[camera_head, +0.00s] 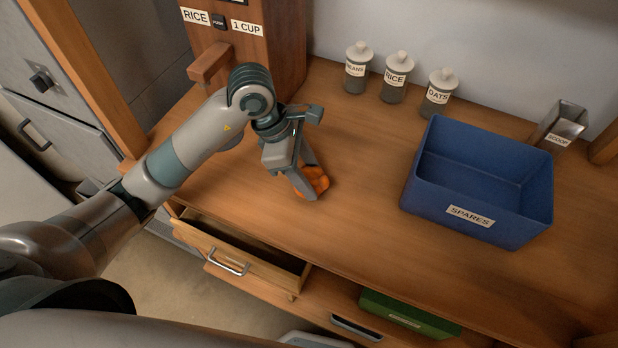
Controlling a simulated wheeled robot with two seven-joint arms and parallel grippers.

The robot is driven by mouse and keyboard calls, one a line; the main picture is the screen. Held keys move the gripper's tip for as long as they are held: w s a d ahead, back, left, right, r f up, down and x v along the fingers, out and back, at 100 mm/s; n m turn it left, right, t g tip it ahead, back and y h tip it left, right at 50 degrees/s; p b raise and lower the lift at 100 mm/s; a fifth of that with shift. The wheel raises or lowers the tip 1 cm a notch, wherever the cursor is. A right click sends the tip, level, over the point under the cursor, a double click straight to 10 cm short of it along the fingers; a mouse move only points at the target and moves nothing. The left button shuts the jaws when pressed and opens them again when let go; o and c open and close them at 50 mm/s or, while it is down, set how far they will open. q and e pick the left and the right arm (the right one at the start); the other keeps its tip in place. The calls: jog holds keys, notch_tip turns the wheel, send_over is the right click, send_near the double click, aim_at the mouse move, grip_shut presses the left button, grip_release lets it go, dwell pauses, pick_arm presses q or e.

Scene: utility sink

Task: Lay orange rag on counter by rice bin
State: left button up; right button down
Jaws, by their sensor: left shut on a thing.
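The orange rag (316,180) is a small bunched cloth at the tips of my left gripper (306,184), which is shut on it. The rag is at or just above the wooden counter (360,220); I cannot tell whether it touches. The gripper hides part of the rag. The rice bin (285,50) is a tall wooden dispenser at the back left of the counter, labelled RICE and 1 CUP, with a wooden spout. The gripper is in front of the bin and to its right, apart from it. My right gripper is not in view.
A blue SPARES bin (425,195) stands on the right. Three labelled jars, including the RICE jar (396,80), line the back wall. A metal scoop holder (562,125) is behind the bin. An open drawer (245,255) juts out below the counter's front edge. Counter between gripper and blue bin is clear.

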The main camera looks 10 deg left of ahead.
pick_arm(q)
jog(key=shift+f+p, duration=0.4)
jog(key=shift+f, duration=0.85)
jog(key=o, duration=1.1)
jog(key=shift+o, duration=0.2)
jog(key=b+v, duration=0.4)
jog(key=v, duration=0.8)
jog(key=shift+d, duration=0.1)
